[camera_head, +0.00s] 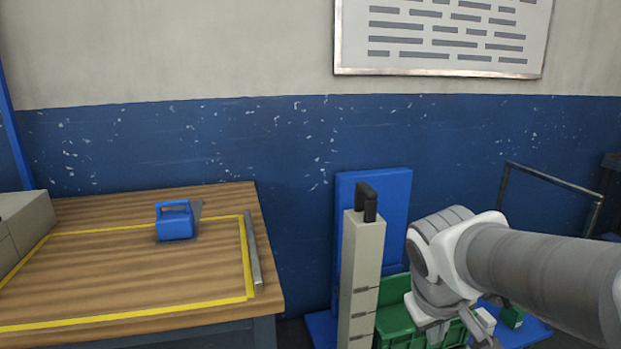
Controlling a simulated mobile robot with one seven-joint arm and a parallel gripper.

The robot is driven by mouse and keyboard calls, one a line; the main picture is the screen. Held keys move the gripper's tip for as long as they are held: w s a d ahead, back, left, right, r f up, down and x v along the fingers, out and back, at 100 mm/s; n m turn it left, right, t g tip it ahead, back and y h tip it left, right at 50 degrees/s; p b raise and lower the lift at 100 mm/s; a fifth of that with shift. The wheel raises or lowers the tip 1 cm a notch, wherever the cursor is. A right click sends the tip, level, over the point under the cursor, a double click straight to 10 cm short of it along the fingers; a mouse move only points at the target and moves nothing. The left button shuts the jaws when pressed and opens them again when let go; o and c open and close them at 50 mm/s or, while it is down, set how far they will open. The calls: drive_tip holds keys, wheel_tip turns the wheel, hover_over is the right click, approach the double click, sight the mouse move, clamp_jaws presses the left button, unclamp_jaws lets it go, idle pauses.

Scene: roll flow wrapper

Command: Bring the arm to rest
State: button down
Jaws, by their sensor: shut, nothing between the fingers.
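My arm comes in from the right edge and bends downward at its grey and white wrist. My gripper (438,331) hangs low at the bottom edge, shut and empty, in front of a green crate (393,309). Its tips are small and partly cut off by the frame. It appears apart from the wooden table on the left.
The wooden table (110,208) has a yellow border and a blue handled block (174,224). A beige post (361,262) with a black handle stands left of my arm, before a blue panel (399,195). A metal rail (555,180) is at right.

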drive_tip(key=s+a+r+m+t+y, duration=0.2)
drive_tip(key=s+a+r+y, duration=0.15)
drive_tip(key=s, duration=0.55)
wheel_tip(320, 180, up, 18)
drive_tip(key=a+p, duration=0.1)
drive_tip(key=p, duration=1.7)
drive_tip(key=shift+f+h+p, duration=0.15)
drive_tip(key=shift+h+p, duration=0.15)
drive_tip(key=shift+h, duration=0.05)
